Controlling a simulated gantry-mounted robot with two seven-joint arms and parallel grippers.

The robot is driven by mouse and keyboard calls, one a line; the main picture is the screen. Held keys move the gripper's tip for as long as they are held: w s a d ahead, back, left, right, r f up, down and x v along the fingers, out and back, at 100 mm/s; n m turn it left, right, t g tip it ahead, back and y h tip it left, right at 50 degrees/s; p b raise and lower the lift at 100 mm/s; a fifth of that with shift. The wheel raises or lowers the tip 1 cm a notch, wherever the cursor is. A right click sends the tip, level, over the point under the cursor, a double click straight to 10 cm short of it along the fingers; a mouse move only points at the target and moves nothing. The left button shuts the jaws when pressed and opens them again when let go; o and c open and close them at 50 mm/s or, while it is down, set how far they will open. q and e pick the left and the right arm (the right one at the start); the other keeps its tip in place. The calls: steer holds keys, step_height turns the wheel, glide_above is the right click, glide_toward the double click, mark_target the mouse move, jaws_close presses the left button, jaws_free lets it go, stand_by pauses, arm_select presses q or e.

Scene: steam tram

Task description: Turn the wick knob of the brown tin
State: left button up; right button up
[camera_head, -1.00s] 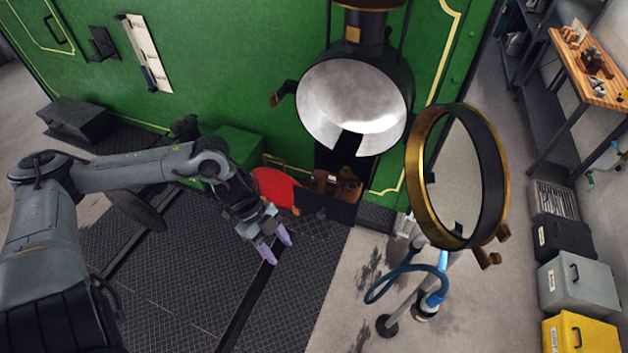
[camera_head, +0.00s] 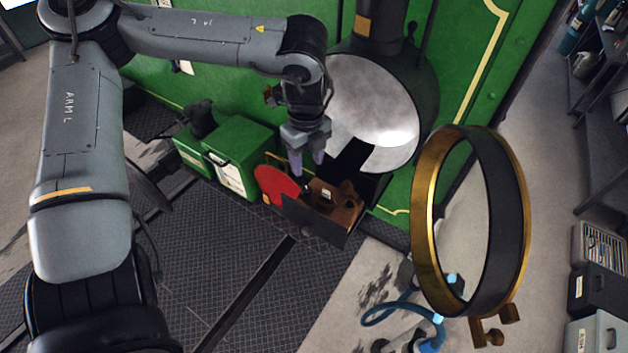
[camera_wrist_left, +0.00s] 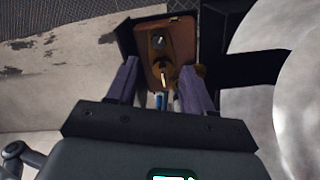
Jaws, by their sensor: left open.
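The brown tin (camera_head: 343,211) sits in a dark open-topped holder (camera_head: 308,222) below the big round lamp with the white reflector. In the left wrist view the brown tin (camera_wrist_left: 168,52) shows between and beyond my fingers, with a round dark fitting and a pale upright piece on its top. I cannot tell for sure which fitting is the wick knob. My left gripper (camera_head: 307,168) is open and points down, just above the tin's left side. In the left wrist view its purple fingers (camera_wrist_left: 160,85) are apart with nothing held. My right gripper is not in view.
The lamp's reflector (camera_head: 375,105) is close right of my left gripper. A red disc (camera_head: 278,184) and green boxes (camera_head: 240,150) stand to the left. A large open brass ring (camera_head: 432,225) is at the right. The tread-plate floor (camera_head: 215,260) in front is clear.

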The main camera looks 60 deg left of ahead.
mark_target(307, 189)
arm_select(q)
step_height(307, 189, down, 9)
steer(key=shift+s+f+p, duration=0.1)
steer(key=shift+s+p, duration=0.05)
steer(key=shift+p, duration=0.5)
jaws_close()
